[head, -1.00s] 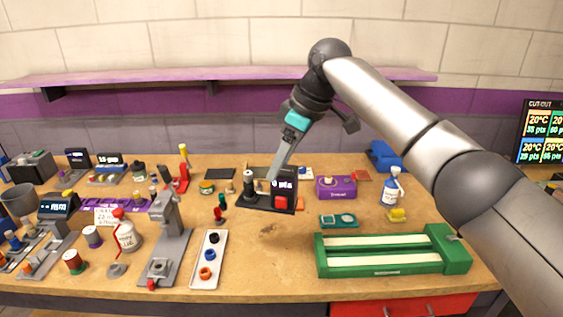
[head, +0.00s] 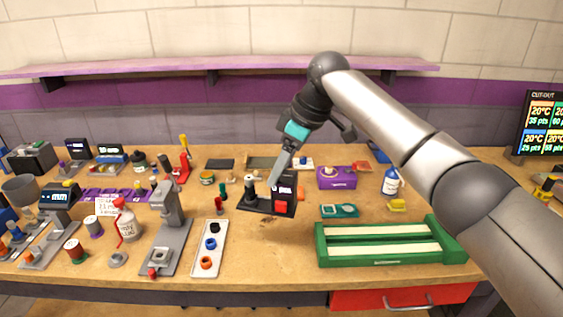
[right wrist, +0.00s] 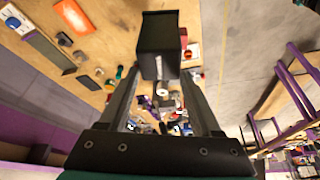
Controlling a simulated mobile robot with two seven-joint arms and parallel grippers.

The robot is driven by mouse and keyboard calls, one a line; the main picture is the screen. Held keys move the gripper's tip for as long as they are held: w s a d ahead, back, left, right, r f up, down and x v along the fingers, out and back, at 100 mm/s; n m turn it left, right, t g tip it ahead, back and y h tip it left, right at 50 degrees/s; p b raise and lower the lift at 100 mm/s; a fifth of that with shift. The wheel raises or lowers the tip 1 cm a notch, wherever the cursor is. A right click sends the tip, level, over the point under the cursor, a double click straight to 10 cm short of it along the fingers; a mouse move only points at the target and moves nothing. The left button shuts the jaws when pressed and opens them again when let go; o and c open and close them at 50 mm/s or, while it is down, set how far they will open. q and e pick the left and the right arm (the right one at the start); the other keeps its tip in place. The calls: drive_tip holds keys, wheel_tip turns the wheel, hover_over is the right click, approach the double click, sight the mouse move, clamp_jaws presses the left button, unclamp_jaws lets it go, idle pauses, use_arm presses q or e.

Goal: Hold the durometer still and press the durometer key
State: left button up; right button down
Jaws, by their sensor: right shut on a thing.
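The durometer (head: 286,190) stands upright on the bench. It has a dark base, a black display housing with partly covered lettering ending in "pts", and a post with a black knob on its left. Its red key (head: 281,206) is low on the front of the housing and uncovered. My right gripper (head: 273,184) reaches down from above and is shut on the display housing. In the right wrist view the two fingers flank the black housing (right wrist: 160,36). My left gripper is not in view.
A green tray (head: 390,259) is at the front right, with a teal device (head: 339,211) behind it. A purple box (head: 338,178) stands right of the durometer. A white strip with coloured rings (head: 208,260) and a grey stand (head: 168,222) are to the left. Bare wood lies in front.

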sight(279, 206)
drive_tip(key=shift+a+f, duration=0.1)
drive_tip(key=shift+f, duration=2.15)
drive_tip(key=shift+s+a+f+b, duration=0.1)
drive_tip(key=shift+f+b, duration=0.15)
drive_tip(key=shift+f, duration=1.15)
drive_tip(key=shift+s+f+b, duration=0.1)
drive_tip(key=shift+f+b, duration=0.15)
drive_tip(key=shift+f, duration=1.15)
drive_tip(key=shift+a+f+b, duration=0.1)
drive_tip(key=shift+f+b, duration=0.7)
drive_tip(key=shift+f, duration=1.95)
drive_tip(key=shift+s+f, duration=0.1)
drive_tip(key=shift+f, duration=0.3)
